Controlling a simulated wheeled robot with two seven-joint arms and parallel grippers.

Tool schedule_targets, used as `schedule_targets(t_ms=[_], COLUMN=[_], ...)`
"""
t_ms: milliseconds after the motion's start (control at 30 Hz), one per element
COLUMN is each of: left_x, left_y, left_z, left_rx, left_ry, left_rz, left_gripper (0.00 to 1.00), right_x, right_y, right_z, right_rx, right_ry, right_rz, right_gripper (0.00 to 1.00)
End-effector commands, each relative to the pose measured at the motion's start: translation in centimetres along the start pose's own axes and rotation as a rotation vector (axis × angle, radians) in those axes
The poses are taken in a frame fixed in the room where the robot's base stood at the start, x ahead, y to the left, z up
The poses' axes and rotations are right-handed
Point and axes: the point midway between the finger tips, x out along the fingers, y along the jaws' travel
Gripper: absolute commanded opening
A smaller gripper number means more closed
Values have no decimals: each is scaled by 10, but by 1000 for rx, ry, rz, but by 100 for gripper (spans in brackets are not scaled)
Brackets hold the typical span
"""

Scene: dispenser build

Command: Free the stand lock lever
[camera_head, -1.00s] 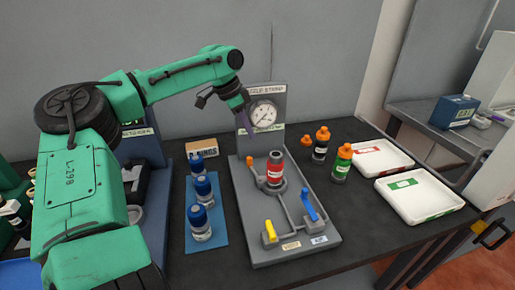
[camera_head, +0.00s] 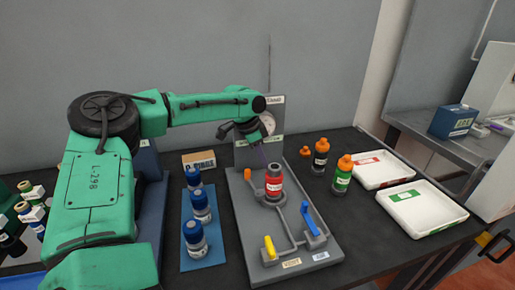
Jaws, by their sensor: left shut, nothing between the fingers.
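The grey stand (camera_head: 248,215) holds a red-labelled bottle (camera_head: 274,184) upright in its round seat. An orange lever (camera_head: 247,174) stands up at the left of this bottle. A yellow lever (camera_head: 269,246) and a blue lever (camera_head: 309,217) are at the stand's front, each above a small label. My left gripper (camera_head: 262,158) is shut and empty. It points down over the back of the stand, behind and above the red bottle, in front of the gauge (camera_head: 268,123). Whether its tips touch anything cannot be told.
Several blue-capped bottles (camera_head: 195,238) stand on a blue mat left of the stand. An orange-capped black bottle (camera_head: 320,157) and a green bottle (camera_head: 342,176) stand to its right. Two white trays (camera_head: 437,228) lie farther right. A small box (camera_head: 198,161) is behind the mat.

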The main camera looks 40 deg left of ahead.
Motion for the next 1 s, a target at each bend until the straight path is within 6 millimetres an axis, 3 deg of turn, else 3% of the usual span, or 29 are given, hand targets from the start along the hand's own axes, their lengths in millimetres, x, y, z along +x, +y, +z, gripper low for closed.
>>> schedule_targets(t_ms=[100,200,400,1000], left_x=[23,9,7,5], left_y=[0,0,0,0], left_z=[2,19,37,41], left_rx=[-1,-3,0,-48], left_ry=[-4,5,1,0], left_rz=[2,1,-1,-16], left_gripper=[0,0,0,0], right_x=[-5,-17,-23,-28], right_y=[0,-1,-3,-4], right_z=[-1,-3,-6,-4], right_rx=[0,0,1,0], right_ry=[1,3,6,3], right_rz=[-1,-2,-5,-7], right_gripper=[90,90,90,90])
